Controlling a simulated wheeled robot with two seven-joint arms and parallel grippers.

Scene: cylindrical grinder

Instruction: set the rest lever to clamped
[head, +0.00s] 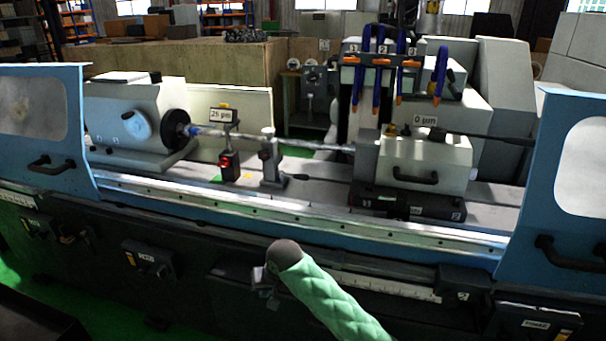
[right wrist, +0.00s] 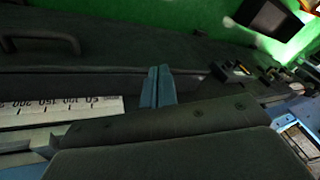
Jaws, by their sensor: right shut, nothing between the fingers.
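The steady rest (head: 270,165) is a grey post on the machine table, under the long shiny workpiece (head: 320,145). A small dark lever (head: 298,177) sticks out to the right near its foot. Whether it stands clamped or loose I cannot tell. My right gripper (head: 262,278) is low in front of the machine, below the table's front rail and well apart from the rest. Its arm hides part of it. In the right wrist view, the two bluish fingers (right wrist: 157,87) are together with nothing between them. My left gripper is in neither view.
A gauge with a red light (head: 229,165) stands left of the rest, under a "25 µm" sign. The headstock (head: 125,120) is left, the tailstock (head: 425,165) right. Blue guard doors (head: 550,190) flank the opening. A scale strip (right wrist: 70,108) runs along the machine front.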

